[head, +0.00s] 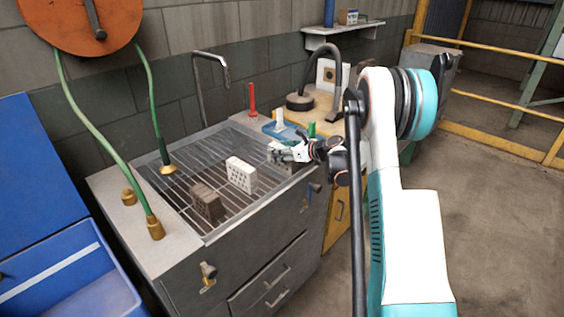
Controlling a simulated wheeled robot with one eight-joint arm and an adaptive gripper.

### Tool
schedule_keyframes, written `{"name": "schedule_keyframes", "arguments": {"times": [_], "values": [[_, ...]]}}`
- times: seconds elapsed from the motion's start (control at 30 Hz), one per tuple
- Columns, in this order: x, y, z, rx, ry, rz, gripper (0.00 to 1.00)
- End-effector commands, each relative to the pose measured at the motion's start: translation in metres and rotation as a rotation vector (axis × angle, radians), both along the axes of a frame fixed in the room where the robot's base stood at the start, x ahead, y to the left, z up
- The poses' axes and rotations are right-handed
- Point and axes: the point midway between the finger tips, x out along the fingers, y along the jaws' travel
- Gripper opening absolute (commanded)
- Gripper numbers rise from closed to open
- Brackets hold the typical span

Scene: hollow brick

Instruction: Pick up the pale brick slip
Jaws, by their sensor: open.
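A pale, off-white brick piece with rows of dark holes (241,174) stands upright on the metal grate of the sink bench. It is the palest brick I see; I cannot tell whether it is a thin slip. A brown brick with holes (207,203) stands to its left and nearer. My gripper (281,151) is open at the right end of the grate, to the right of the pale brick and apart from it. A grey shape (287,162) lies just under the fingers; it is too small to tell what it is.
The grate (185,178) has bare bars around both bricks. A blue tray (284,131) with small items lies behind my gripper. A red upright object (252,98) and a bent tap (207,75) stand at the back. A green hose (95,135) hangs at the left.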

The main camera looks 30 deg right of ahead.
Motion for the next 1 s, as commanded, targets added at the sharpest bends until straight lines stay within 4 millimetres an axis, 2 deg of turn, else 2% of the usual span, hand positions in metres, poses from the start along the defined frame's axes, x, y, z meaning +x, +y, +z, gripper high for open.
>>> {"name": "schedule_keyframes", "arguments": {"times": [0.13,0.37,0.77,0.87,1.0], "values": [[0.000,0.000,0.001,0.000,0.000,0.000,0.53],[-0.001,0.000,0.001,0.000,0.000,0.000,0.00],[-0.001,0.000,0.004,0.000,0.000,0.000,0.00],[-0.001,0.000,0.012,0.000,0.000,0.000,0.00],[-0.001,0.000,0.031,0.000,0.000,0.000,0.00]]}}
